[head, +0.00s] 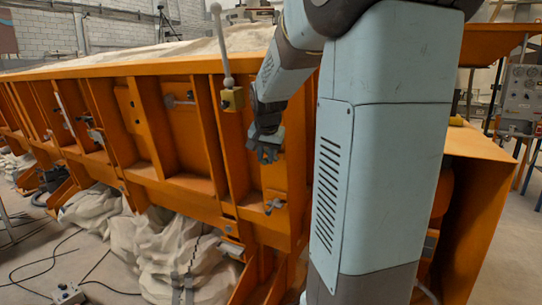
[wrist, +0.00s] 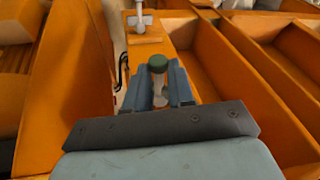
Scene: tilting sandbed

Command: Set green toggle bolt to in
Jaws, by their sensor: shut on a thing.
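The green toggle bolt shows in the wrist view as a dark green round knob (wrist: 158,62) on a pale metal stem (wrist: 159,96). I cannot tell from these frames whether the bolt is in or out.
The orange sandbed frame (head: 185,195) has upright ribs beside my gripper. A grey metal latch (head: 273,206) sits below it. A brass block (head: 232,99) with a grey ball-topped rod stands up to the left. A grey fitting (wrist: 140,20) lies ahead in the wrist view.

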